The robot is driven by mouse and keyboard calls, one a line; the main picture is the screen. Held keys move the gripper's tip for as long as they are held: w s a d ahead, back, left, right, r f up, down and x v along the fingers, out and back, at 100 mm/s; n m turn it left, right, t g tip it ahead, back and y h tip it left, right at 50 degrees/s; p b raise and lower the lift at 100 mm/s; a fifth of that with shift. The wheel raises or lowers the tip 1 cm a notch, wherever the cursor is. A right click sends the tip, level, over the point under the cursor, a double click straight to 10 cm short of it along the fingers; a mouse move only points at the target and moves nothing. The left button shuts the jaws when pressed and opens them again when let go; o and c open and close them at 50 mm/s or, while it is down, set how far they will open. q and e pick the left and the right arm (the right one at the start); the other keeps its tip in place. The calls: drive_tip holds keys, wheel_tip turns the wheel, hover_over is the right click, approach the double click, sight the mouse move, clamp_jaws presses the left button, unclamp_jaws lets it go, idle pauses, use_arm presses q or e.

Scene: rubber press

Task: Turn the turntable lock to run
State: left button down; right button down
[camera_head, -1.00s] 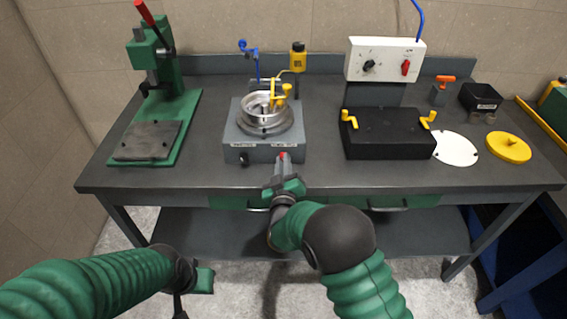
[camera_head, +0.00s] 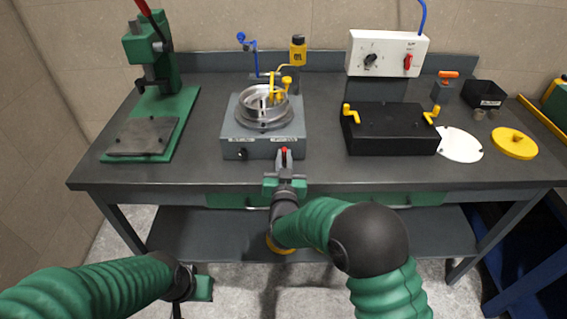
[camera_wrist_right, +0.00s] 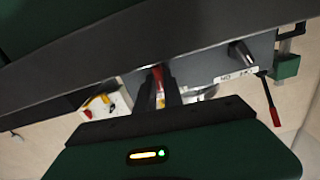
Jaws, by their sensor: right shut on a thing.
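The turntable unit is a grey box (camera_head: 240,135) with a round silver metal bowl (camera_head: 262,108) on top. On its front face are a black knob (camera_head: 242,154) at left, a red lock lever (camera_head: 284,151) at right, and small labels too small to read. My right gripper (camera_head: 284,158) is at the front face, its fingers shut on the red lever. The right wrist view shows the red lever (camera_wrist_right: 158,76) between the two dark fingers. My left gripper (camera_head: 190,290) hangs low at the left, in front of the bench; its fingers are not clear.
A green press (camera_head: 150,70) with a red handle stands left on the bench (camera_head: 330,172). A black block with yellow clamps (camera_head: 390,130) and a white control box (camera_head: 386,53) stand right. A white disc (camera_head: 460,146) and yellow lid (camera_head: 513,143) lie further right.

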drive_tip(key=shift+s+f+m+b, duration=0.1)
drive_tip(key=shift+f+m+b, duration=0.5)
drive_tip(key=shift+m+b, duration=0.45)
drive_tip(key=shift+r+m+b, duration=0.1)
drive_tip(key=shift+m+b, duration=0.5)
drive_tip(key=shift+m, duration=0.75)
drive_tip(key=c, duration=1.6)
unclamp_jaws()
drive_tip(key=shift+r, duration=0.1)
drive_tip(key=shift+c, duration=0.2)
drive_tip(key=shift+o, duration=0.9)
drive_tip(key=shift+r, duration=0.2)
